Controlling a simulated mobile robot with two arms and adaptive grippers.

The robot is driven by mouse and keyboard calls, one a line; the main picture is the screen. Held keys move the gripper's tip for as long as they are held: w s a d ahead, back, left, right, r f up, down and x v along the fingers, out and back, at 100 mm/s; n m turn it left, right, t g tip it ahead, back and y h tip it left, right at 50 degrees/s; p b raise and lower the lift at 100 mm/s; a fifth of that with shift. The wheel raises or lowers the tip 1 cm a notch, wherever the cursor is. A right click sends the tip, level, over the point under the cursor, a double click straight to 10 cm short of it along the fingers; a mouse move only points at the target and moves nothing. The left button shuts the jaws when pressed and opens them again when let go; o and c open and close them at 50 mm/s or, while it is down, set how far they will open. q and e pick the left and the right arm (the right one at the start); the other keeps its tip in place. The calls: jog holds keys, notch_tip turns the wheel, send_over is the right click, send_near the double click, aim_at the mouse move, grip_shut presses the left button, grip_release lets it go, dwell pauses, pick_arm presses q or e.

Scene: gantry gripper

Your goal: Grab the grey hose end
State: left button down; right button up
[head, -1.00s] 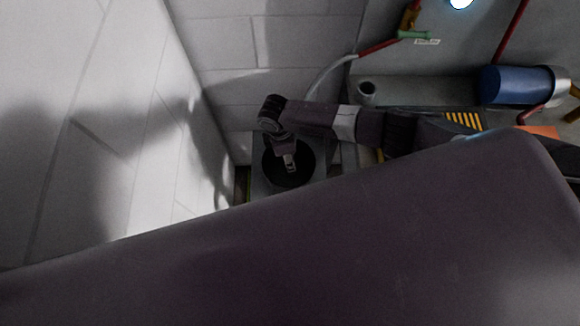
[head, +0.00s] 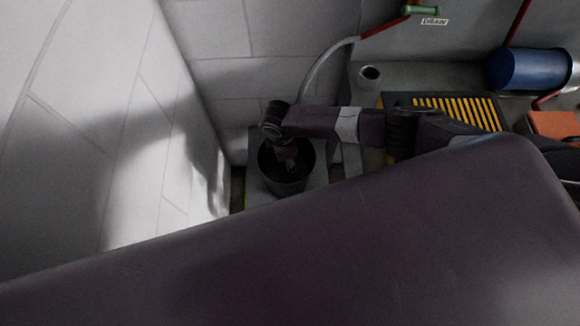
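A grey hose (head: 322,67) curves down from a red pipe at the back wall. Its lower part goes out of sight behind my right arm, and I cannot see its free end. My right arm comes in from the right, and its gripper (head: 288,168) points down into a dark round bucket (head: 291,186). The fingers are dark and small against the bucket's inside, so I cannot tell if they are open or hold anything. My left gripper is not in view.
A green valve handle (head: 422,10) is above a DRAIN label (head: 434,21). A white block wall (head: 140,110) stands left.

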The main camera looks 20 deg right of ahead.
jog(key=shift+r, duration=0.1)
grip_shut()
jog(key=shift+r, duration=0.1)
